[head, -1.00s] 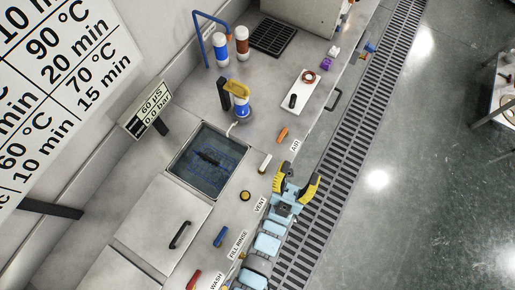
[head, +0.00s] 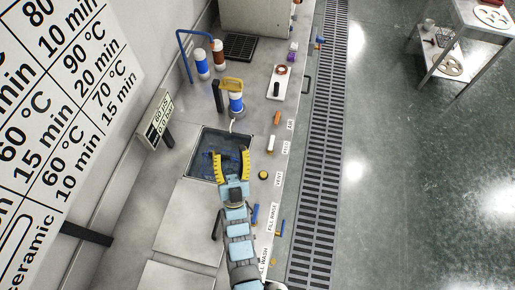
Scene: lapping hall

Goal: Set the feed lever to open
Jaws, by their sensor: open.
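A row of small levers runs along the counter's front strip. A white lever (head: 271,144) lies beside a small label (head: 286,147) that is too small to read surely, between the AIR and VENT labels. An orange lever (head: 277,118) is by AIR (head: 290,125), and a blue lever (head: 254,214) is by FILL RINSE. I cannot tell for certain which one is the feed lever. My gripper (head: 232,166) has its yellow fingers spread, empty, over the water basin (head: 206,140), left of and below the white lever and apart from it.
A round yellow knob (head: 263,175) sits near VENT. A white tray (head: 282,83) lies farther along the counter. A floor grating (head: 317,150) runs along the front; a cart (head: 470,45) stands at upper right.

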